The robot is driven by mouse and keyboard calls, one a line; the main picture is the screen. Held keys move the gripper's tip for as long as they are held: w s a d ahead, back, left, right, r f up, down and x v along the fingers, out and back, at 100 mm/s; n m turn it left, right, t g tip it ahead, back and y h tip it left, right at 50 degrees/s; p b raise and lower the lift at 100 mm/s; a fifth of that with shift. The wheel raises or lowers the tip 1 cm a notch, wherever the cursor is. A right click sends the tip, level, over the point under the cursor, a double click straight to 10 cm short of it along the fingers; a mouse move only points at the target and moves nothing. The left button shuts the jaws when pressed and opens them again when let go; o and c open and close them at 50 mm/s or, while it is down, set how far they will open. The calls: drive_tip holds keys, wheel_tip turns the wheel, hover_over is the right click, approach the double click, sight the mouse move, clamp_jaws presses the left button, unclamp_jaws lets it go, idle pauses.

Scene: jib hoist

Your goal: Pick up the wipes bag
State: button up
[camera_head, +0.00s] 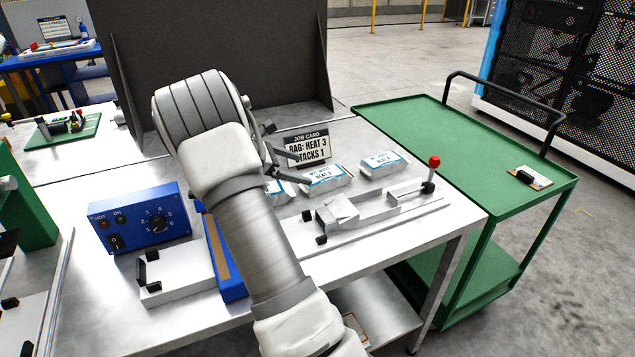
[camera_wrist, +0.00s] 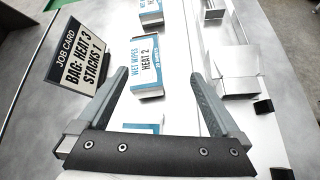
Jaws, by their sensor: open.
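Three white wipes bags with blue print lie in a row on the steel bench. The middle bag (camera_head: 323,178) reads "WET WIPES HEAT 2" in the wrist view (camera_wrist: 146,68). The right bag (camera_head: 381,163) shows in the wrist view at the top (camera_wrist: 150,12); its number is unclear. The left bag (camera_head: 278,191) is partly hidden by my arm; only its edge shows in the wrist view (camera_wrist: 142,128). My gripper (camera_head: 287,150) is open and empty above the row, its fingers (camera_wrist: 160,82) spread on either side of the middle bag's near end in the wrist picture.
A job card (camera_head: 306,147) reading "BAG: HEAT 3 STACKS 1" stands behind the bags. A metal fixture with a red-knobbed lever (camera_head: 434,161) lies in front. A blue control box (camera_head: 134,217) stands left; a green cart (camera_head: 450,128) adjoins right.

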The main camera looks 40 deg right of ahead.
sight(326, 174)
drive_tip(key=d+f+n, duration=0.1)
drive_tip(key=f, duration=0.1)
drive_tip(key=w+d+f+n+h, duration=0.1)
drive_tip(key=d+f, duration=0.1)
drive_tip(key=w+d+f+n+h, duration=0.1)
drive_tip(key=f, duration=0.1)
drive_tip(key=shift+w+d+b, duration=0.2)
drive_tip(key=shift+b, duration=0.15)
drive_tip(key=shift+b+x, duration=0.4)
drive_tip(key=shift+x, duration=0.5)
drive_tip(key=x, duration=0.1)
drive_tip(key=b+x, duration=0.1)
drive_tip(key=x, duration=0.1)
drive_tip(key=b+x, duration=0.1)
drive_tip(key=x, duration=0.1)
drive_tip(key=shift+s+d+r, duration=0.1)
drive_tip(key=shift+d+r, duration=0.1)
drive_tip(key=shift+d, duration=0.15)
drive_tip(key=shift+r, duration=0.1)
drive_tip(key=c, duration=1.2)
drive_tip(key=shift+o, duration=0.2)
drive_tip(key=shift+r, duration=0.15)
wheel_tip(326, 174, up, 4)
drive_tip(key=shift+f+p, duration=0.1)
drive_tip(key=shift+p, duration=0.3)
drive_tip(key=s+a+r+p, duration=0.1)
drive_tip(key=s+a+r, duration=0.2)
drive_tip(key=s+r, duration=0.4)
drive_tip(key=s, duration=0.4)
drive_tip(key=shift+a, duration=0.35)
